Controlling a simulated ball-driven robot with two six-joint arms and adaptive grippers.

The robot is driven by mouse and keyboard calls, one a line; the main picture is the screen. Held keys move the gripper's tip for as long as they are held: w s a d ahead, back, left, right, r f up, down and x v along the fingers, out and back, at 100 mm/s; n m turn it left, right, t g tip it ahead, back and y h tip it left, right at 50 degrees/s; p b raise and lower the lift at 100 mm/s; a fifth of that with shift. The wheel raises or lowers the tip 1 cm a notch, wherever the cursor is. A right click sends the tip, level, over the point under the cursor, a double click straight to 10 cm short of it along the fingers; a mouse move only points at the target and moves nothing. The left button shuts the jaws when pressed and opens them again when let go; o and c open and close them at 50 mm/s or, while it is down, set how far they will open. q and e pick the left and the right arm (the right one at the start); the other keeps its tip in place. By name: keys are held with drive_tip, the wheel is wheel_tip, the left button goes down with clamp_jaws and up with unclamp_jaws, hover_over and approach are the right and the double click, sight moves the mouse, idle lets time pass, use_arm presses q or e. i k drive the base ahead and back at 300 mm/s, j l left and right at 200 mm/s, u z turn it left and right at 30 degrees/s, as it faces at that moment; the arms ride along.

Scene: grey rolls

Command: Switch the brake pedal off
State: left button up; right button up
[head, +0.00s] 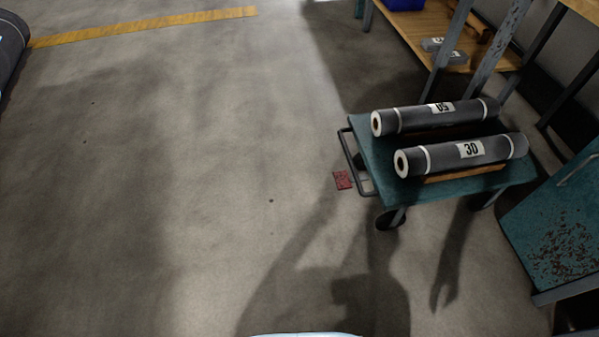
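A small red plate (343,180), which looks like the brake pedal, sits low at the left end of a teal cart (400,190), just below the cart's dark handle bar (355,160). I cannot tell from this view whether the pedal is pressed or raised. Two grey rolls lie across the cart: the nearer roll (490,155) has a label reading 30, and the farther roll (405,119) has a label that reads upside down. Neither of my grippers is in view.
A wooden shelf rack (425,35) stands behind the cart, and a rusty teal cabinet (560,235) stands to its right. Open concrete floor (190,180) lies left of the cart. A yellow floor stripe (145,26) and a dark roll (10,45) are at the far left.

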sight(343, 181)
drive_tip(key=i+j+u, duration=0.2)
drive_tip(key=i+j, duration=0.15)
drive_tip(key=i+j+u, duration=0.25)
drive_tip(key=i, duration=0.2)
drive_tip(key=i+j+u, duration=0.2)
drive_tip(key=i, duration=0.25)
drive_tip(key=i+z, duration=0.45)
drive_tip(key=i+j+z, duration=0.25)
drive_tip(key=i+z, duration=0.4)
drive_tip(key=z, duration=0.3)
drive_tip(key=i+z, duration=0.15)
drive_tip(key=z, duration=0.3)
drive_tip(key=i+j+z, duration=0.15)
drive_tip(key=z, duration=0.3)
drive_tip(key=i+j+z, duration=0.1)
drive_tip(key=z, duration=0.35)
drive_tip(key=j+z, duration=0.25)
drive_tip(key=z, duration=0.2)
drive_tip(key=i+j+z, duration=0.1)
drive_tip(key=z, duration=0.35)
drive_tip(key=i+j+z, duration=0.15)
drive_tip(key=j+z, duration=0.35)
drive_tip(key=i+j+z, duration=0.1)
drive_tip(key=j+z, duration=0.4)
